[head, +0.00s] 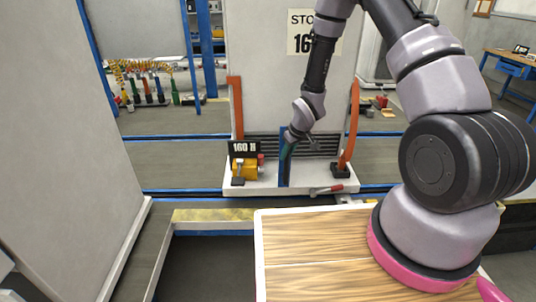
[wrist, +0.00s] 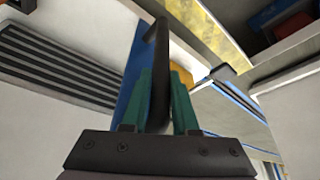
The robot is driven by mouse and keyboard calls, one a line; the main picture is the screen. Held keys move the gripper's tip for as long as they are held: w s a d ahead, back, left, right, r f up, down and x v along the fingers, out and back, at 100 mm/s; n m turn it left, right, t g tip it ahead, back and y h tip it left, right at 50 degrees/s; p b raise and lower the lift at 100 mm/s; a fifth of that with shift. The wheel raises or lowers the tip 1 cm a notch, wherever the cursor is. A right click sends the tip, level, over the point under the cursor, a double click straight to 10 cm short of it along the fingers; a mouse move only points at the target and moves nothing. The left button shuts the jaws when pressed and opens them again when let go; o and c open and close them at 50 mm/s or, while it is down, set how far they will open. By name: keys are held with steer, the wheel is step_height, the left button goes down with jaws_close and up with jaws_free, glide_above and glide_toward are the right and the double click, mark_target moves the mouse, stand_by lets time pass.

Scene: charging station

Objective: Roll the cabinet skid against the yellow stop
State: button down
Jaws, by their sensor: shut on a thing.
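The tall pale cabinet (head: 265,90) stands on a white skid (head: 235,187), between two curved orange brackets. My gripper (head: 289,150) is low in front of the cabinet, at a blue upright plate (head: 283,172) on the skid. In the wrist view, the teal fingers of my gripper (wrist: 161,90) are shut on a black handle bar (wrist: 158,50) in front of the blue plate (wrist: 133,72). A worn yellow-topped beam (head: 215,215), apparently the stop, lies in front of the skid. A gap shows between them. Yellow also shows in the wrist view (wrist: 208,25).
A yellow block (head: 244,168) and a "160 H" sign (head: 243,149) sit on the skid's left. A red-handled lever (head: 328,190) is at its front. A wood-topped surface (head: 320,255) is nearest me. A large grey panel (head: 55,130) fills the left side.

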steer(key=d, duration=0.7)
steer(key=shift+d, duration=0.35)
steer(key=shift+s, duration=0.1)
steer(key=c, duration=0.7)
jaws_free()
steer(key=shift+d, duration=0.2)
steer(key=shift+a, duration=0.1)
steer(key=shift+a, duration=0.25)
steer(key=v, duration=1)
steer(key=shift+s+d+r, duration=0.1)
steer(key=shift+r, duration=0.3)
